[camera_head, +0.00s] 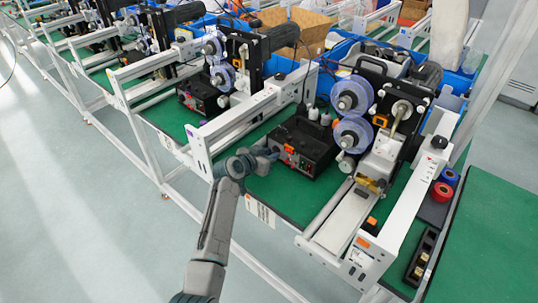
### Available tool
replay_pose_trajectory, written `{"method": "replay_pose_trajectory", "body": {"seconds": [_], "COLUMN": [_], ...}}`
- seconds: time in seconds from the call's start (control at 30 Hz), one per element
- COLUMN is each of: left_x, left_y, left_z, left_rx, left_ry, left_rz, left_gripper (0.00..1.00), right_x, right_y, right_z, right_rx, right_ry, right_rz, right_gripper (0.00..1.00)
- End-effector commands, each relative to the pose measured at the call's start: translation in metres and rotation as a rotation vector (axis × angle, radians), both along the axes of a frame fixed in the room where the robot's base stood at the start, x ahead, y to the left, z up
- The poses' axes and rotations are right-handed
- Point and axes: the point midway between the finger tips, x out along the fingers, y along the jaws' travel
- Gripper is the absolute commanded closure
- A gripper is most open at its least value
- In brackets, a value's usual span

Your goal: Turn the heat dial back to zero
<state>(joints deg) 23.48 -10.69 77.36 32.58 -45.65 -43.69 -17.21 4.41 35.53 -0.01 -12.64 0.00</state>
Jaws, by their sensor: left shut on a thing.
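A black control box (318,142) with orange-red switches (290,151) on its front stands on the green worktop of the nearest coder machine. My left gripper (274,154) reaches in from below and its tips are at the left part of the box's front face. It is shut on what seems to be the heat dial, which the fingers hide. The dial's setting is too small to read. My right gripper is not in view.
White frame rails (262,105) run left of the box. Blue tape reels (352,95) and the coder stand right of it. A white guide rail (345,215) lies in front. Red and blue tape rolls (443,191) sit at the right. More coders stand behind left.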

Motion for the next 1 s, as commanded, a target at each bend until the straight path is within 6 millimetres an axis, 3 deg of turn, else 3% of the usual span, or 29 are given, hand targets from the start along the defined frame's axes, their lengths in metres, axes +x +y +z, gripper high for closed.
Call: {"method": "replay_pose_trajectory", "body": {"seconds": [0.3,0.67,0.7,0.77,0.8,1.0], "left_x": [0.002,0.002,0.002,0.002,0.002,0.002], "left_y": [0.003,0.002,0.002,0.002,0.002,0.002], "left_z": [-0.002,0.000,0.000,0.000,0.000,0.000], "left_rx": [-0.253,-0.290,-0.290,-0.290,-0.290,-0.289], "left_ry": [0.184,0.211,0.211,0.210,0.210,0.210], "left_rz": [0.000,0.000,0.000,-0.001,-0.001,0.000], "left_gripper": [0.97,0.97,0.69,0.57,0.53,0.53], "right_x": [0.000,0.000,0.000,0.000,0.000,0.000], "right_y": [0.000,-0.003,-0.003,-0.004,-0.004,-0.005], "right_z": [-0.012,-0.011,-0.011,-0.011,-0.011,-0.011], "right_rx": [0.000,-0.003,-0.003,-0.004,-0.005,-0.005], "right_ry": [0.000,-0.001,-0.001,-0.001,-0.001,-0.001], "right_rz": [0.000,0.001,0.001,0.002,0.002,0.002], "right_gripper": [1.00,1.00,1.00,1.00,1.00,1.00]}}
